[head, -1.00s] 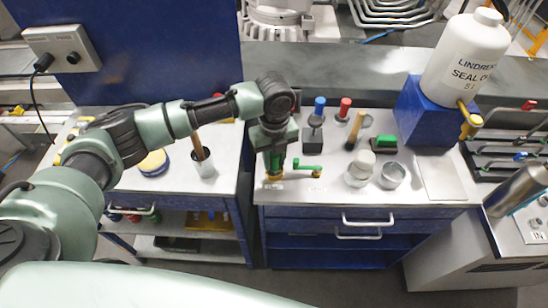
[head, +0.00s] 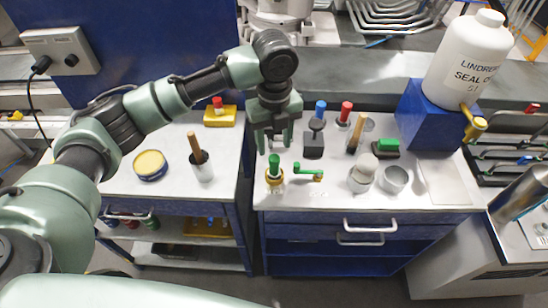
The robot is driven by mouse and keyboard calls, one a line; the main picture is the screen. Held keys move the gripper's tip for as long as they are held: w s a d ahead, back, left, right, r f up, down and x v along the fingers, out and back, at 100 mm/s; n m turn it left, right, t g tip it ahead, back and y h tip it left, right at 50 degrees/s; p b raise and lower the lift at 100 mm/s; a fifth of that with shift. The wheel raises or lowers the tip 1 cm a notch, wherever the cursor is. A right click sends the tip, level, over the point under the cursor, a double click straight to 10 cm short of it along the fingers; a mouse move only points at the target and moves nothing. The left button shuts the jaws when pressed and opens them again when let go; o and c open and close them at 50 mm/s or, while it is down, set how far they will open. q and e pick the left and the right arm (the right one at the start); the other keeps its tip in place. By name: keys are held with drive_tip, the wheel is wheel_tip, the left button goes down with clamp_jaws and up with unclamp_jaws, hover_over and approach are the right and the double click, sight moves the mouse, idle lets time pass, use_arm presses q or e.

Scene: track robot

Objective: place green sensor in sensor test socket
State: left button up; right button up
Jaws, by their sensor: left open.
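The green sensor (head: 274,162) stands upright with its lower end in a brass-coloured ring, which looks like the sensor test socket (head: 275,181), at the front left of the right-hand bench. My left gripper (head: 273,146) is open and empty, just above and behind the sensor's green top, fingers pointing down. It appears clear of the sensor. How deep the sensor sits inside the ring is hidden. My right gripper is not in view.
A green-handled valve (head: 308,172) lies close right of the socket. A blue-topped tool (head: 319,110), a red-topped tool (head: 345,112), a metal cup (head: 395,178) and a green-topped block (head: 387,147) stand further right. A gap separates the two benches.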

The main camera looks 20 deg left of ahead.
use_arm(q)
drive_tip(key=shift+r, duration=1.8)
drive_tip(key=shift+f, duration=0.1)
